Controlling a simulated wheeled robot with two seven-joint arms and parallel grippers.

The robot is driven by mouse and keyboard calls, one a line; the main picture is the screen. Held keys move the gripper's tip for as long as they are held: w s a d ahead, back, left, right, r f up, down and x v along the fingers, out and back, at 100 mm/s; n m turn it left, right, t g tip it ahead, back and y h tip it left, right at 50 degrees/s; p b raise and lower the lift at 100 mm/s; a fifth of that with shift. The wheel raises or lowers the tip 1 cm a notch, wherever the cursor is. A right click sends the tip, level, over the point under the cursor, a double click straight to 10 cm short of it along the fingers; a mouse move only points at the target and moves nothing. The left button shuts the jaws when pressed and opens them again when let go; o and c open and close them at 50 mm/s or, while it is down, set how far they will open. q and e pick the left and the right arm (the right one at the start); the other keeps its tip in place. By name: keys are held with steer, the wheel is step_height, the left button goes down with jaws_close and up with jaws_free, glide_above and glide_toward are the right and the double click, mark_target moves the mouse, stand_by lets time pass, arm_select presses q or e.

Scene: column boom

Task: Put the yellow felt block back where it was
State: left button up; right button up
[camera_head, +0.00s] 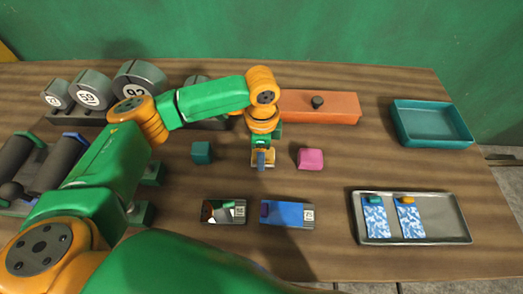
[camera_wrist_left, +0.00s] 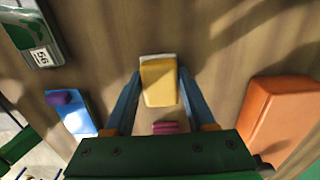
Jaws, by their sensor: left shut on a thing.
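My left gripper (camera_head: 263,161) is over the middle of the table, fingers pointing down. In the left wrist view my left gripper (camera_wrist_left: 159,78) is shut on the yellow felt block (camera_wrist_left: 159,84), one blue finger on each side. A pale strip (camera_wrist_left: 158,57) shows along the block's far edge; I cannot tell whether it is part of the block or lies under it. In the head view the block is mostly hidden by the fingers. I cannot tell whether it touches the table. My right gripper is not in view.
A teal block (camera_head: 202,152) and a pink block (camera_head: 310,158) flank the gripper. Two cards (camera_head: 223,212) (camera_head: 287,214) lie in front. An orange box (camera_head: 335,107) is behind. A teal tray (camera_head: 432,141) and a grey tray (camera_head: 450,219) stand right. Numbered weights (camera_head: 92,89) stand back left.

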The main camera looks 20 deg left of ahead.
arm_select(q)
steer(key=o, duration=1.2)
steer(key=shift+f, duration=0.1)
step_height(320, 180, up, 12)
steer(key=shift+r, duration=0.2)
